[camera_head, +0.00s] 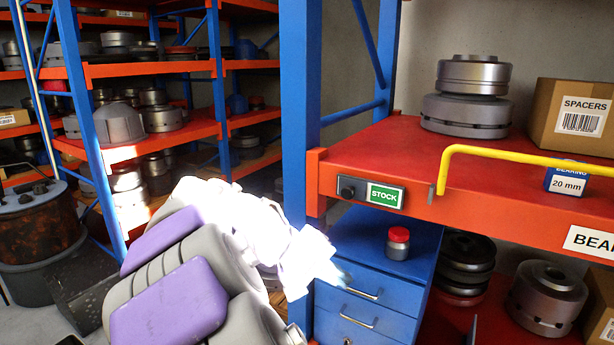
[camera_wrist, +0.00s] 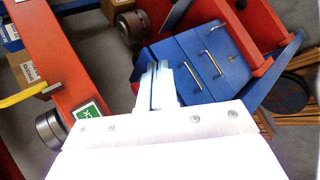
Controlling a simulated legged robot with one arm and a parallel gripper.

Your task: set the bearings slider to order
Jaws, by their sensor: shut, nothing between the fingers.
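The slider is a grey plate (camera_head: 363,192) on the front edge of the orange shelf, with a black knob (camera_head: 347,191) at its left end and a green window reading STOCK (camera_head: 384,195). In the wrist view the green STOCK window (camera_wrist: 90,109) shows in part at the left, just above the white gripper body, which hides the rest of the plate. My gripper (camera_head: 332,272) is shut and empty, below and left of the slider, in front of the blue drawer cabinet and apart from the knob. Its fingers (camera_wrist: 157,84) show together in the wrist view.
A yellow rail (camera_head: 530,157) sticks out along the shelf front, right of the slider. A blue upright (camera_head: 298,100) stands to its left. The blue cabinet (camera_head: 375,270) below carries a red-lidded jar (camera_head: 397,243). A bearing box (camera_head: 566,180) and a spacers carton (camera_head: 572,115) sit on the shelf.

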